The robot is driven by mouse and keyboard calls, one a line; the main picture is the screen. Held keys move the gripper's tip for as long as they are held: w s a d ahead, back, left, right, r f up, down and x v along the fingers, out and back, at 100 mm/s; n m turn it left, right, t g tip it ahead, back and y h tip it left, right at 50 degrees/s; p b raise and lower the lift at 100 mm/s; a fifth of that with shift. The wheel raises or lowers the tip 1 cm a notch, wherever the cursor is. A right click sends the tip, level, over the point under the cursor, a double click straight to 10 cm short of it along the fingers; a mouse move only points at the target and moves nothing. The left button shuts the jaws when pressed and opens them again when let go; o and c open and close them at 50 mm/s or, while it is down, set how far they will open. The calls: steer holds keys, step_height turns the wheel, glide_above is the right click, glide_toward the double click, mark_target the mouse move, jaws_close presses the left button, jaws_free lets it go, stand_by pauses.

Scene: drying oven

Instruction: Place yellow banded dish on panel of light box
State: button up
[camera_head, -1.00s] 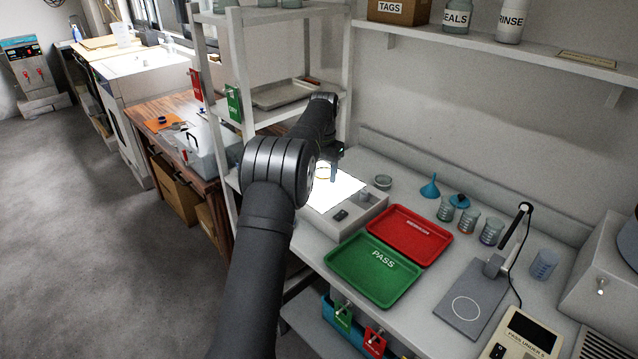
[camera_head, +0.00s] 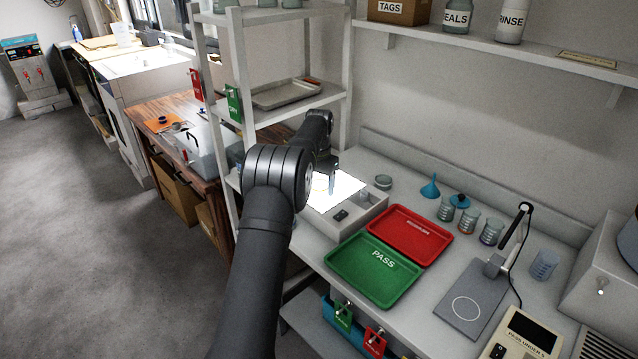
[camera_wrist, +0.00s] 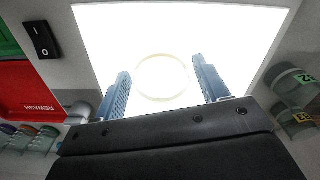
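The yellow banded dish shows in the wrist view as a pale ring (camera_wrist: 137,88), washed out by the glare, over the bright panel (camera_wrist: 250,28) of the light box. It looks flat on the panel. In the head view, the dish (camera_head: 318,184) is a faint ring at the left part of the lit panel (camera_head: 347,189), partly behind my arm. My gripper (camera_wrist: 160,67) has one blue finger on each side of the dish, with a narrow gap at each side. The gripper (camera_head: 331,186) is low over the panel in the head view.
The light box (camera_head: 352,221) has a black switch (camera_wrist: 42,40) at its front. The green PASS tray (camera_head: 374,271) and red tray (camera_head: 410,235) lie in front and to the right.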

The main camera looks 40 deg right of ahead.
mark_target(319, 184)
steer(key=shift+o, duration=0.2)
steer(key=shift+r, duration=0.15)
step_height(319, 184, up, 12)
stand_by(0.5)
step_height(319, 184, down, 12)
steer(key=shift+f, duration=0.2)
step_height(319, 184, up, 3)
steer(key=shift+f, duration=0.2)
steer(key=shift+r, duration=0.65)
steer(key=shift+f, duration=0.1)
